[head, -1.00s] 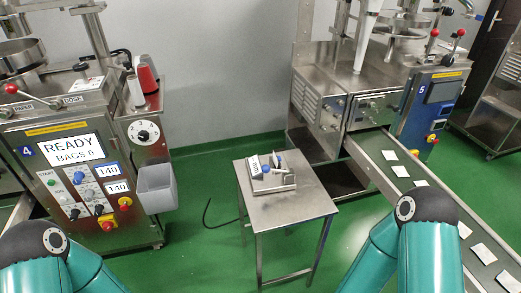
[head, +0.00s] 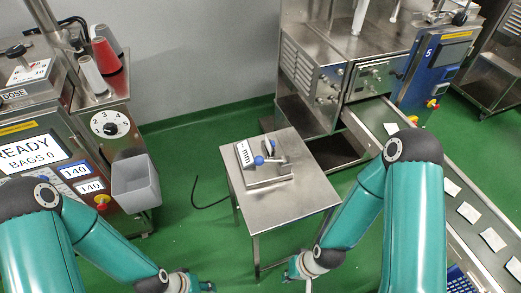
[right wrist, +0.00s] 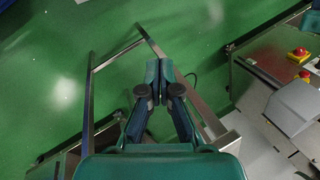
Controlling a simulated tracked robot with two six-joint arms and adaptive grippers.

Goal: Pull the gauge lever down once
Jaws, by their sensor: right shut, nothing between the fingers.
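The gauge (head: 264,178) is a small metal device on a steel table. It has a white panel marked "mm" (head: 244,153) and blue knobs (head: 258,160). Which part is its lever is too small to tell. My right gripper (right wrist: 158,70) is shut and empty in the right wrist view. In the head view the right hand shows at the bottom, by the table's near right side, apart from the gauge. My left gripper (head: 192,284) shows only in part at the bottom edge, and its fingers are cut off.
The steel table (head: 290,206) has bare room around the gauge. A packing machine with a READY screen (head: 28,153) and a grey bin (head: 136,184) stand at left. Another machine (head: 352,80) and a conveyor with teabags (head: 467,212) stand at right. Green floor lies between.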

